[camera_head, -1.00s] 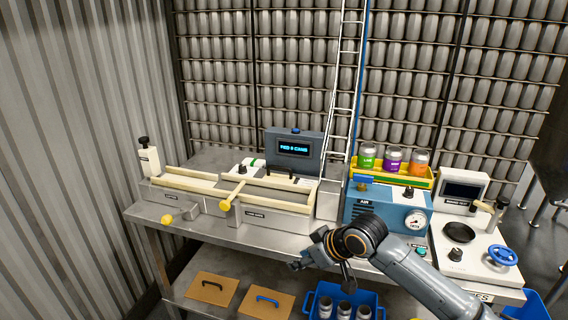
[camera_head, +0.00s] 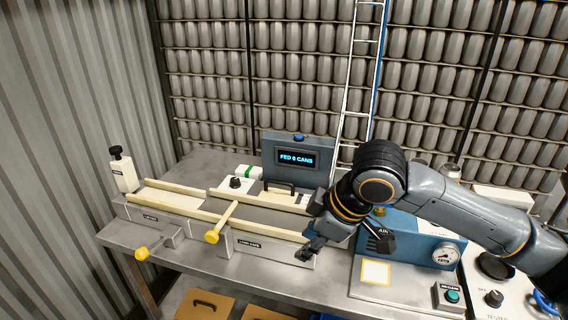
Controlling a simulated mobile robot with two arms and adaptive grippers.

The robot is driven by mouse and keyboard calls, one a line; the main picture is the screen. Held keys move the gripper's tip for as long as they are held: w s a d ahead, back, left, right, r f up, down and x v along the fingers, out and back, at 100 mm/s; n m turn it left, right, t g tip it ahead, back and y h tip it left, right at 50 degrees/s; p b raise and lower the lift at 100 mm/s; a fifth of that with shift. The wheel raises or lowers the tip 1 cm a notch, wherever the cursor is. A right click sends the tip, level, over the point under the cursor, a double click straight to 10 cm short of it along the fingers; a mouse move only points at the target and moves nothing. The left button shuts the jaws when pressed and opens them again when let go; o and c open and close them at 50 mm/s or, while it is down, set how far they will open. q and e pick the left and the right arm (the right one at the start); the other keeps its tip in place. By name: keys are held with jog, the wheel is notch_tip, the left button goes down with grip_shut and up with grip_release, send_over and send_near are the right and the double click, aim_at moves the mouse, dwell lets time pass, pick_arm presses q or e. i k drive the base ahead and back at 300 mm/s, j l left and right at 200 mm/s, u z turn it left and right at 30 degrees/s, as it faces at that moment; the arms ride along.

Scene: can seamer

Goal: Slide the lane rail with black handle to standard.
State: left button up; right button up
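The lane rail's black handle (camera_head: 280,187) stands on the light-coloured lane guide behind the front lane wall, just in front of the display box. A plate reading "LANE" (camera_head: 249,244) is on the front wall below it; its smaller letters are hard to read. My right gripper (camera_head: 310,247) is over the right end of the lane, to the right of and nearer than the handle, apart from it. It hides the lane's right end. Its fingers are seen at an angle, and I cannot tell their opening. My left gripper is not in view.
Two yellow-knobbed levers (camera_head: 213,236) stick out at the lane's front. The display box (camera_head: 291,158) reads "FED 0 CANS". A blue air unit (camera_head: 420,238) with a gauge is at right, partly behind my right arm.

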aim_at(272, 198)
jog(key=i, duration=1.15)
